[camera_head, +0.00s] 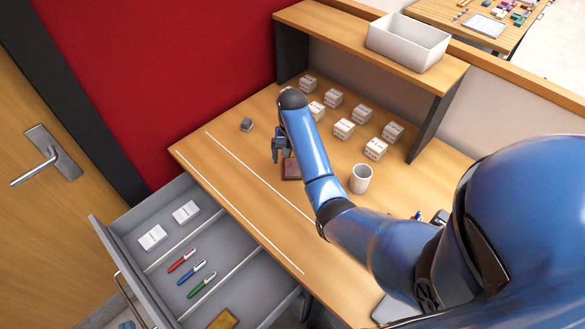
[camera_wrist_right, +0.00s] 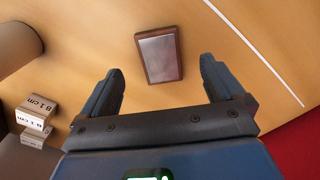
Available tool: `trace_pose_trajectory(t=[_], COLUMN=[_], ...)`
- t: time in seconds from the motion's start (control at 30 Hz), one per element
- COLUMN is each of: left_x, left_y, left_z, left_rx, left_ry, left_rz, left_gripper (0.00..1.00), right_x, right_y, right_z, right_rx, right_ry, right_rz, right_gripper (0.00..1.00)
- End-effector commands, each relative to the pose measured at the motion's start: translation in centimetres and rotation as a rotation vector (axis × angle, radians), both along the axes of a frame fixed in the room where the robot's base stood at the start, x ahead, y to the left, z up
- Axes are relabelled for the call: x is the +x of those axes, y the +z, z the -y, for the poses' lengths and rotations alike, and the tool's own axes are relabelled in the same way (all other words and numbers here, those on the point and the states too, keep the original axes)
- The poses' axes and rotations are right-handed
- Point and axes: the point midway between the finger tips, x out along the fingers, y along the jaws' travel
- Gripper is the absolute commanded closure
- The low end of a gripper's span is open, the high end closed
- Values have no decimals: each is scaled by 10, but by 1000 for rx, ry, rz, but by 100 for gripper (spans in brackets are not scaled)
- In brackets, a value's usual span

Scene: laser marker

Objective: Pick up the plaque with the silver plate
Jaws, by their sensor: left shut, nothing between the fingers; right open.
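The plaque (camera_wrist_right: 160,58) lies flat on the wooden desk, a dark red-brown board with a silver plate on its face. In the head view the plaque (camera_head: 291,171) is partly hidden by my right arm. My right gripper (camera_head: 281,157) is open above the desk beside it. In the right wrist view the plaque appears between and just beyond the fingers of the right gripper (camera_wrist_right: 161,66), with nothing held. Only a small blue-grey bit of my left gripper (camera_head: 127,325) shows at the bottom edge, near the drawer front; it is shut and empty.
White labelled blocks (camera_head: 344,128) stand in rows behind the arm. A white cup (camera_head: 361,178) is right of the plaque. A small grey object (camera_head: 247,124) lies left. The open drawer (camera_head: 150,212) holds pens and cards. A shelf (camera_head: 340,35) carries a white bin (camera_head: 405,45).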

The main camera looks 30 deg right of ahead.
Motion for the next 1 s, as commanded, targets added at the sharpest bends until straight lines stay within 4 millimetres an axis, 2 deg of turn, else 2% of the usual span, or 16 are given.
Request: trace_pose_trajectory(t=[0.27, 0.47, 0.6, 0.93, 1.0], left_x=[0, 0, 0, 0, 0], left_y=[5, 15, 15, 15, 15], left_z=[0, 0, 0, 0, 0], left_rx=[0, 0, 0, 0, 0], left_ry=[0, 0, 0, 0, 0], left_rz=[0, 0, 0, 0, 0], left_gripper=[100, 100, 100, 100, 100], right_x=[-2, -5, -4, -4, -4], right_y=[-15, -39, -55, -61, -60], right_z=[0, 0, 0, 0, 0], right_rx=[0, 0, 0, 0, 0], right_ry=[0, 0, 0, 0, 1], right_rz=[-2, -3, -1, 2, 2], right_gripper=[4, 4, 4, 4, 15])
